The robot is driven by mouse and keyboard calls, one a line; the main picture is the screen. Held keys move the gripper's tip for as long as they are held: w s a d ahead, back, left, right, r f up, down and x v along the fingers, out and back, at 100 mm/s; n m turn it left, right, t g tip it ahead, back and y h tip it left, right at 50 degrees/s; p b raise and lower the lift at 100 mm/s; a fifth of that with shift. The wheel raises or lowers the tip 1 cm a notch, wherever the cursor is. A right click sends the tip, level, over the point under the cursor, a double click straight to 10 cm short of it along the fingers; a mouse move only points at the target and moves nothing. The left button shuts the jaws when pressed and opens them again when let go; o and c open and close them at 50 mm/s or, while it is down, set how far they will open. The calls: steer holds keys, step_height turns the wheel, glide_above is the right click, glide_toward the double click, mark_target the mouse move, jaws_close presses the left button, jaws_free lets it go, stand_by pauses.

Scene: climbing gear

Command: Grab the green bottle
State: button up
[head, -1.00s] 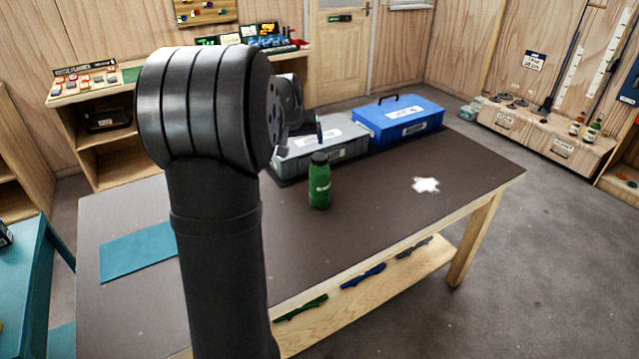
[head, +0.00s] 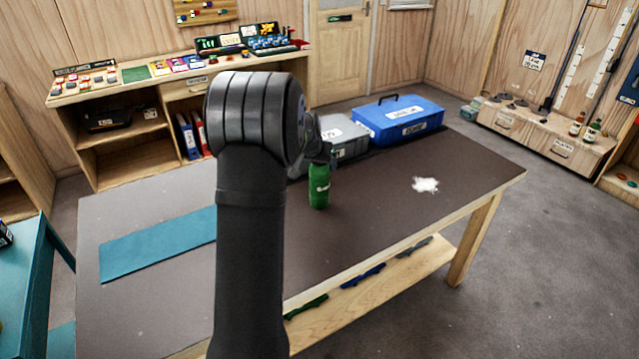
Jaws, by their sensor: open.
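The green bottle (head: 319,188) stands upright on the dark table top (head: 390,200), near the middle of the table in the head view. It has a small white label. My gripper (head: 322,158) is at the bottle's top, and the bottle's dark cap is hidden behind or within it. The fingers are small and dark here. I cannot tell whether they touch the bottle. The arm's large dark link covers the area left of the bottle.
Behind the bottle stand a grey box (head: 350,148) and a blue toolbox (head: 398,120) with a handle. A teal mat (head: 155,245) lies at the left. A white patch (head: 425,185) lies to the right.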

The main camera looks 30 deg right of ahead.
mark_target(320, 181)
steer(key=shift+x, duration=2.9)
steer(key=shift+d+r, duration=0.1)
steer(key=shift+c, duration=0.2)
steer(key=c, duration=1.6)
